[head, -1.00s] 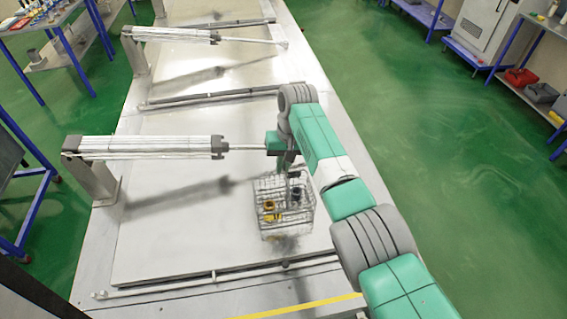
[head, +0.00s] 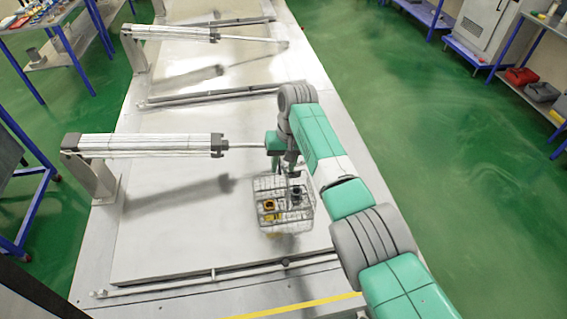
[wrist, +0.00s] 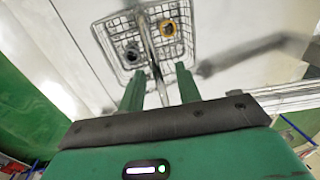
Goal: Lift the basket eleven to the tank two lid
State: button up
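A wire basket (head: 262,190) hangs from my gripper (head: 291,168) a little above the nearest pale lid (head: 160,225), close to its right side. It holds a yellow ring-like part and a dark part. No number is readable on basket or lid. In the wrist view the basket (wrist: 100,35) lies beyond the green fingers of my gripper (wrist: 160,78), and its upright handle (wrist: 152,50) runs between them. The exact finger contact is too small to see, but the basket moves with the gripper.
A pneumatic cylinder (head: 150,146) reaches across the near lid, its rod ending beside my wrist. A second cylinder (head: 180,34) spans the lid behind. Rails (head: 210,277) border the lids. The green floor (head: 430,150) at right is clear.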

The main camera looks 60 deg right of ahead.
notch_tip(320, 180, up, 20)
jog(key=p, duration=1.1)
jog(key=shift+s+d+f+p, duration=0.15)
jog(key=shift+s+d+p, duration=0.2)
jog(key=shift+s, duration=0.1)
